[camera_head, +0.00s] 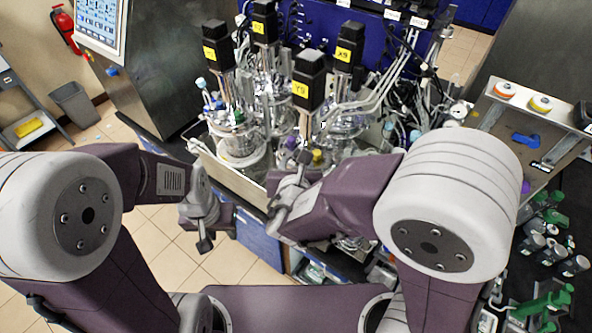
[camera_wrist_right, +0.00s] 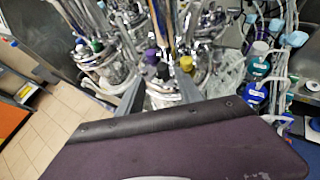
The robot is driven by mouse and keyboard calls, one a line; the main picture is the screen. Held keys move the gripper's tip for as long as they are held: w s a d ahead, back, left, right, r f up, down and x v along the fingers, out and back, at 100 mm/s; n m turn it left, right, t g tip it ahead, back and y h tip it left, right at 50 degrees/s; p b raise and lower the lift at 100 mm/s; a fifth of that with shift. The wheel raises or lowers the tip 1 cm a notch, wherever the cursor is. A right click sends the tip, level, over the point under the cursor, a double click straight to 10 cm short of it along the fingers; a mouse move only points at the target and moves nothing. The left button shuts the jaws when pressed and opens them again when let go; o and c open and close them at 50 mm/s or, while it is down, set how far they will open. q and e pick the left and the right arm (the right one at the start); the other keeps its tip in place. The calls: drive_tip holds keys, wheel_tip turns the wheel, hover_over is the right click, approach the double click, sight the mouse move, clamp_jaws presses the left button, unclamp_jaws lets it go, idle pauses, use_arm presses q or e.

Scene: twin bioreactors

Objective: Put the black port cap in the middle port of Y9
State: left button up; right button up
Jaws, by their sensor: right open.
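The Y9 bioreactor, with a black motor block and yellow Y9 label (camera_head: 301,89), stands at the middle of the bench in the head view. Its lid has a purple cap (camera_wrist_right: 150,56) and a yellow cap (camera_wrist_right: 186,63). A small dark piece (camera_wrist_right: 162,70) sits between them in the right wrist view; I cannot tell if it is the black port cap. My right gripper (camera_wrist_right: 160,93) is open and empty, with its fingers apart in front of the Y9 vessel. My left gripper (camera_head: 205,238) hangs in front of the bench edge, away from the vessels; its jaws are unclear.
More bioreactors stand close by, labelled Y8 (camera_head: 209,53) and X9 (camera_head: 343,54), with tubes and metal pipes crowded around them. A metal tray (camera_head: 565,125) with round orange and yellow pieces is at right. Green-capped bottles stand at lower right.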

drive_tip(key=v, duration=0.4)
drive_tip(key=shift+s+r, duration=0.15)
drive_tip(key=shift+s, duration=0.2)
drive_tip(key=shift+w, duration=0.15)
drive_tip(key=s+d+f+m+g, duration=0.3)
drive_tip(key=d+f+m, duration=0.1)
drive_tip(key=m, duration=0.8)
drive_tip(key=s+d+f+m+g, duration=0.3)
drive_tip(key=d+m, duration=0.4)
drive_tip(key=m, duration=0.5)
drive_tip(key=s+d+f+m+g, duration=0.3)
drive_tip(key=d+f+m+g, duration=0.2)
drive_tip(key=m, duration=0.7)
drive_tip(key=shift+d+y, duration=0.3)
drive_tip(key=shift+d, duration=0.4)
drive_tip(key=shift+s+f, duration=0.1)
drive_tip(key=shift+f, duration=0.1)
